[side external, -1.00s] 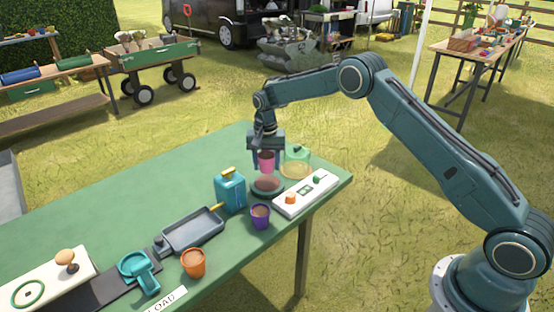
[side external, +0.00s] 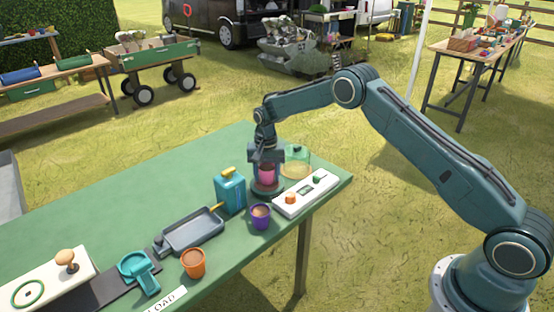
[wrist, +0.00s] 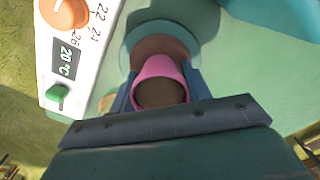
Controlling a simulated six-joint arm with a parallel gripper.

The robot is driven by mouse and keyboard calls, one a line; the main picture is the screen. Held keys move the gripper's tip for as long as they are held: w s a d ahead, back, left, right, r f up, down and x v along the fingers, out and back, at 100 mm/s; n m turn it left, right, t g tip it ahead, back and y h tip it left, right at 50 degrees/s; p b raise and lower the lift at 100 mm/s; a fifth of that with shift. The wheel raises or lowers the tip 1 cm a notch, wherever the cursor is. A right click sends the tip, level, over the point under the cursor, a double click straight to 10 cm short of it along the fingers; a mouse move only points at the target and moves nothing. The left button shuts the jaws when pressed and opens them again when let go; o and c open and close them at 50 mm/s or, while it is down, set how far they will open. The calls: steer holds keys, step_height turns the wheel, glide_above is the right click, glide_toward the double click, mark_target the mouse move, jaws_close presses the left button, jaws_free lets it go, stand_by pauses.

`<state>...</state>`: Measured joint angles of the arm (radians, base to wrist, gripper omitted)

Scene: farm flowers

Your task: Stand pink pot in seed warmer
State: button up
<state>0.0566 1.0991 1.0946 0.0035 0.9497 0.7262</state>
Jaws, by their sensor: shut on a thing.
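The pink pot (side external: 267,173), filled with brown soil, is held upright in my gripper (side external: 267,175). My gripper is shut on it, with a finger on either side. In the wrist view the pink pot (wrist: 160,82) sits between the blue fingers. The seed warmer has a round dark base with a brown top (side external: 267,191) and a white control panel (side external: 306,195). The pot is over the round base; I cannot tell whether its bottom touches it. The panel (wrist: 68,50) shows an orange knob, a green switch and a 20 °C display.
A clear dome (side external: 296,164) stands just behind the warmer. A purple pot (side external: 260,217) is close in front, and a teal can (side external: 230,192) is close on the left. A grey tray (side external: 192,232) and an orange pot (side external: 194,263) are farther left. The table's back left is clear.

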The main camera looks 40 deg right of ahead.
mark_target(267, 170)
steer(key=o, duration=1)
steer(key=shift+f, duration=0.1)
step_height(267, 170, up, 12)
steer(key=shift+r, duration=0.2)
stand_by(0.4)
